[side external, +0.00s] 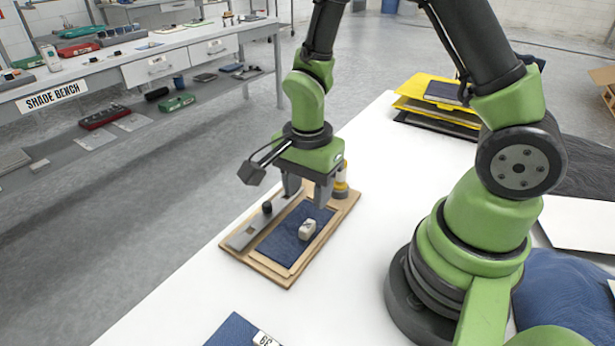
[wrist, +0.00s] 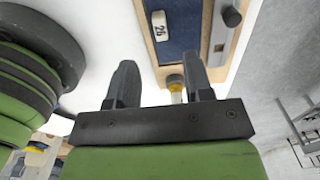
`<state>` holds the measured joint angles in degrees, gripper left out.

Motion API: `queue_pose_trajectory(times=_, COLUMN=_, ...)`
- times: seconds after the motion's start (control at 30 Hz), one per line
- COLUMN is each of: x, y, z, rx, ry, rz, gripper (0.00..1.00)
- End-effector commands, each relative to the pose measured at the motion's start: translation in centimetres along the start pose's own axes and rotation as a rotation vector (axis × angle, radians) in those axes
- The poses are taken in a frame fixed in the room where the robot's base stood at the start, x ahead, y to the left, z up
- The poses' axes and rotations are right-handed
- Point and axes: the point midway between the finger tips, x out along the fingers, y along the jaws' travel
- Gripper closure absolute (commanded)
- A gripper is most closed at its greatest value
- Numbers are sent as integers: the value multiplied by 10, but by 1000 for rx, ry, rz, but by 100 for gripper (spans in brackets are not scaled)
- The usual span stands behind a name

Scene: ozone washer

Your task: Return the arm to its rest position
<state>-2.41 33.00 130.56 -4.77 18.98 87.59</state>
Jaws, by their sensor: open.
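My gripper (side external: 307,193) hangs jaws-down over the far part of a wooden board (side external: 343,212), with its two fingers apart and nothing between them. It also shows open in the wrist view (wrist: 158,62). On the board lies a dark blue fabric piece (side external: 280,243) with a small whitish numbered block (side external: 307,229) on it. The block also shows in the wrist view (wrist: 159,25), clear of the fingers. A grey metal bar (side external: 250,231) with a black knob (side external: 267,207) lies along the board's left side.
Yellow and dark folders (side external: 432,95) lie farther back on the white table (side external: 190,300). Blue cloth (side external: 565,290) lies at right. Another blue piece (side external: 232,330) is at the front.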

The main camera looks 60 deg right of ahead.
Motion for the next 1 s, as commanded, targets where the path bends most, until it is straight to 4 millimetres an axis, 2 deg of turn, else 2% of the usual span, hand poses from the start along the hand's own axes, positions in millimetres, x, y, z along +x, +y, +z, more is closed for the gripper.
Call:
queue_pose_trajectory(times=0.27, x=-28, y=-1, z=0, rx=-23, ry=-2, rz=-18, gripper=53)
queue_pose_trajectory(times=0.37, x=-49, y=-1, z=0, rx=-100, ry=-8, rz=-66, gripper=53)
queue_pose_trajectory(times=0.47, x=-82, y=3, z=1, rx=-238, ry=-9, rz=-149, gripper=53)
queue_pose_trajectory(times=0.6, x=-129, y=19, z=4, rx=-472, ry=9, rz=-283, gripper=53)
queue_pose_trajectory(times=0.7, x=-158, y=36, z=6, rx=-645, ry=39, rz=-381, gripper=53)
queue_pose_trajectory(times=0.8, x=-181, y=55, z=9, rx=-813, ry=84, rz=-474, gripper=53)
queue_pose_trajectory(times=1.0, x=-206, y=86, z=15, rx=-1069, ry=180, rz=-608, gripper=53)
